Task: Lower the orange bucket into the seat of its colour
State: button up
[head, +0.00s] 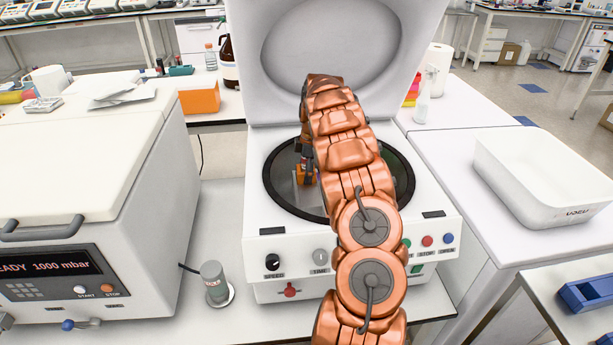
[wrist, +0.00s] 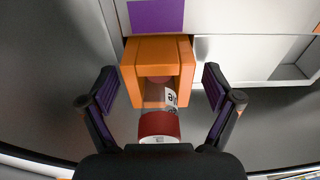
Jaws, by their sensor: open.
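The orange bucket (wrist: 184,75) sits in the bowl of an open centrifuge (head: 255,225), against a pale rotor part (wrist: 230,18). It also shows in the head view (head: 307,177), partly hidden by my arm. A clear bottle with a red cap (wrist: 158,124) and a white label lies in the bucket's opening. My gripper (wrist: 158,72) is open, with one finger on each side of the bucket and a visible gap at both. The rotor part bears a purple patch (wrist: 157,15).
The centrifuge's raised lid (head: 335,45) stands behind my arm. The dark bowl wall curves close around my gripper. A vacuum oven-like box (head: 80,200) stands left, and a white basin (head: 545,180) stands right.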

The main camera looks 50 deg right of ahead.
jog(key=c, duration=1.5)
jog(key=shift+r, duration=0.1)
jog(key=shift+c, duration=0.2)
